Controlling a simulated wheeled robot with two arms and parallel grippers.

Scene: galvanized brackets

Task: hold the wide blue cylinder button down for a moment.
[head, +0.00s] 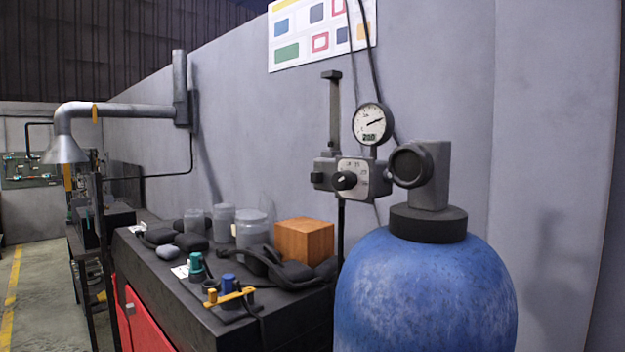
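A short blue cylinder (228,281) stands upright near the front of the dark workbench (165,280), beside a yellow bar-like part (232,297). It is small in the head view, and I cannot tell whether it is a button. A large blue gas tank (425,295) with a dark collar and a grey valve on top stands at the right front; its lower part is out of frame. No button is plain to see on its visible side. Neither of my grippers is in view.
The bench also holds a teal part (195,264), jars (252,228), a wooden block (304,240) and dark headgear (280,267). A gauge (372,124) and control box (347,179) stand beside the tank. The wall is close behind. Open floor (38,290) lies at left.

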